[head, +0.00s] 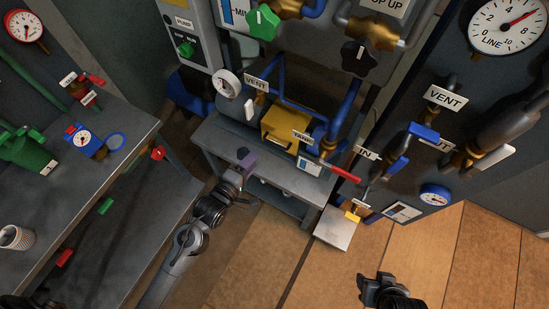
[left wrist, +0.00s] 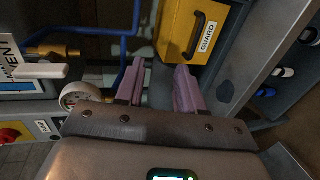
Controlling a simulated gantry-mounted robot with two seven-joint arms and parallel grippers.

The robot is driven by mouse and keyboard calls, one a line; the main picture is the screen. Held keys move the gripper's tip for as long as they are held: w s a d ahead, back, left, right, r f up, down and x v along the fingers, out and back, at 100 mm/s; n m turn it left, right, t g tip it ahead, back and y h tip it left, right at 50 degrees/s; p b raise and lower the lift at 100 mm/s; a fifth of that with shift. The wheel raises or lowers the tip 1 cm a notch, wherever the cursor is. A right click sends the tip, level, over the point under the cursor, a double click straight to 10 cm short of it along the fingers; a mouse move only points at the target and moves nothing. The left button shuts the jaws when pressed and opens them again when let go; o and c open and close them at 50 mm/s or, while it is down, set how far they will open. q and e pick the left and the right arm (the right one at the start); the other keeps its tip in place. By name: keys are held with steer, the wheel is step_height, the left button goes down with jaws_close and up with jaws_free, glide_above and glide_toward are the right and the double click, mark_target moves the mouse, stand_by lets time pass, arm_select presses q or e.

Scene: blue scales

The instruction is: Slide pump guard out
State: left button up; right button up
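The pump guard (head: 283,122) is a yellow box on the grey bench, with blue pipes around it. In the left wrist view the guard (left wrist: 176,32) shows a black handle (left wrist: 196,36) and a white GUARD label. My left gripper (head: 243,163) is at the bench's front edge, to the lower left of the guard in the head view. In the left wrist view its two pinkish fingers (left wrist: 158,85) are apart with nothing between them, short of the guard. My right gripper (head: 376,290) is low in the head view, over the floor, away from the guard; its finger gap is unclear.
Blue pipes (head: 350,100) and a red-handled valve (head: 345,174) crowd the guard's right side. A white gauge (head: 228,83) stands to its left. A workbench (head: 82,180) fills the left side. The brown floor (head: 250,255) before the bench is clear.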

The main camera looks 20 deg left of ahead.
arm_select(q)
steer(key=w+f+b, duration=0.3)
steer(key=f+b, duration=0.6)
steer(key=f, duration=0.1)
steer(key=b+x, duration=0.4)
steer(key=x, duration=0.7)
steer(key=shift+r+t, duration=0.25)
steer(key=shift+t, duration=0.05)
arm_select(e)
step_height(320, 180, down, 16)
steer(key=shift+r, duration=0.15)
arm_select(q)
jaws_close()
arm_select(e)
steer(key=shift+d, duration=0.1)
